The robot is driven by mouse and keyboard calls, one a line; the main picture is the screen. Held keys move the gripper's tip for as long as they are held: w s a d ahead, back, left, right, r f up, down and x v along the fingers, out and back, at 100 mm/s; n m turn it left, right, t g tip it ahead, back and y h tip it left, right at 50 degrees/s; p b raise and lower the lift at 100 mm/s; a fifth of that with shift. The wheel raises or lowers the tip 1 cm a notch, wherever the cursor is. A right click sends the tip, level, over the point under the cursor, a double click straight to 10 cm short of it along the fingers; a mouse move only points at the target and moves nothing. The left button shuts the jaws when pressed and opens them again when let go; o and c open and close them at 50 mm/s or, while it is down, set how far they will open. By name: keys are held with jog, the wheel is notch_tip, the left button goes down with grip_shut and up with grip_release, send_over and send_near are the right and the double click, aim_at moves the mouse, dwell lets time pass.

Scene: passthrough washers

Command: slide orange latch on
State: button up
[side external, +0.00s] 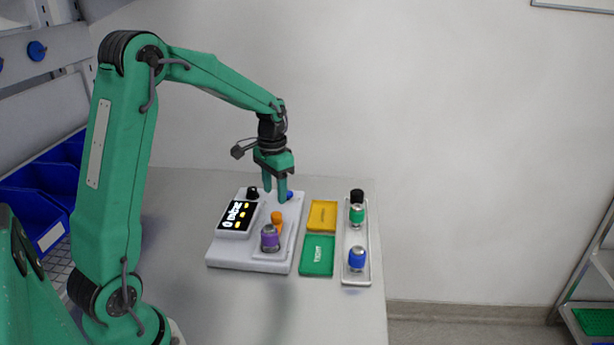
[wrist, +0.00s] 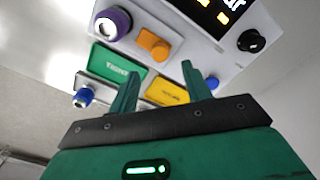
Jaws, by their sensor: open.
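In the wrist view the orange latch (wrist: 153,45) is a rounded knob with a tab, near the top centre. My gripper (side external: 275,199) points down over the back part of the device, above and behind the latch in the side view. Its two fingers are apart with nothing between them, and they do not touch the latch. In the wrist view my gripper (wrist: 160,70) has its fingers spread below the latch.
The device carries a lit display (side external: 238,216), a black knob (side external: 253,193), a purple-capped part (side external: 269,240) and a blue part (side external: 290,195) partly behind my fingers. Yellow (side external: 322,215) and green (side external: 317,256) plates lie to the right, then a tray (side external: 346,277) of capped parts.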

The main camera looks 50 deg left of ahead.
aim_at(276, 214)
jog(key=shift+f, duration=3.45)
jog(key=shift+c, duration=0.3)
